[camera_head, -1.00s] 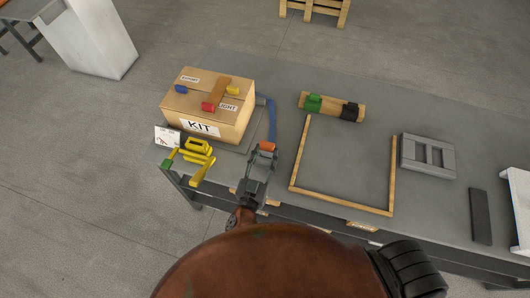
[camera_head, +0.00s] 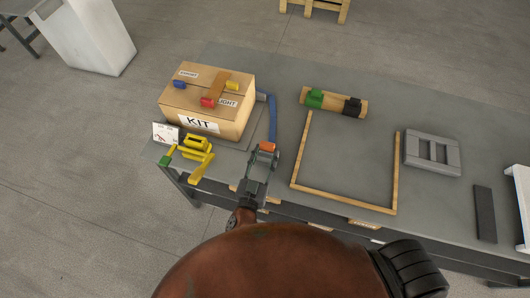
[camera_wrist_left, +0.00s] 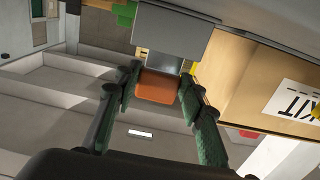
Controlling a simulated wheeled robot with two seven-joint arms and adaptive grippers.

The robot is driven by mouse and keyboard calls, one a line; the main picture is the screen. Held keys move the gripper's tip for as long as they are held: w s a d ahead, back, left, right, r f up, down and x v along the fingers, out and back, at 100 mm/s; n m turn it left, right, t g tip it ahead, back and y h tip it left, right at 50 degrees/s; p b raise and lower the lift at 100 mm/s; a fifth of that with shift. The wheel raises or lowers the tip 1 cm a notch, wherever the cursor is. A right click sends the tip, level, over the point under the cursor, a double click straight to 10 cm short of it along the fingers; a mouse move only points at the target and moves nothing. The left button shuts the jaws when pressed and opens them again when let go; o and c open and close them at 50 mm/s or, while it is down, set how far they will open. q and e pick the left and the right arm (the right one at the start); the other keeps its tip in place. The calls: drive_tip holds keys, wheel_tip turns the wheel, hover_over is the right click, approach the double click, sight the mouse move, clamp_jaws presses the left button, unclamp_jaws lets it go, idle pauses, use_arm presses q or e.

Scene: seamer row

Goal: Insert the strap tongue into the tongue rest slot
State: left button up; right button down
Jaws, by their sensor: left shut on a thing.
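My left gripper (camera_head: 264,157) is shut on an orange block (camera_head: 267,146), taken to be the strap tongue, at the near end of a blue strap (camera_head: 272,118). The strap lies beside the right side of the cardboard KIT box (camera_head: 222,131). In the left wrist view, the green-padded fingers (camera_wrist_left: 155,92) hold the orange block (camera_wrist_left: 157,87) from both sides, with a grey metallic piece just beyond it. A grey block with rectangular openings (camera_head: 433,153) lies on the right of the table. I cannot tell which thing is the tongue rest slot. My right gripper is not in view.
A yellow tool (camera_head: 197,153) and a small card (camera_head: 165,133) are left of my gripper. A wooden frame (camera_head: 397,170) lies to the right, with a wooden block bearing green and black parts (camera_head: 333,103) behind it. Inside the frame is clear.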

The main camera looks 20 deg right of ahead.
use_arm(q)
drive_tip(key=shift+s+d+f+b, duration=0.15)
drive_tip(key=shift+d+f+b, duration=0.15)
drive_tip(key=shift+f+b, duration=0.15)
drive_tip(key=o, duration=1.4)
drive_tip(key=shift+c, duration=0.2)
drive_tip(key=shift+a+v, duration=0.15)
drive_tip(key=shift+v, duration=1.9)
drive_tip(key=shift+a+v, duration=0.15)
drive_tip(key=shift+v, duration=1.9)
drive_tip(key=shift+w+f, duration=0.2)
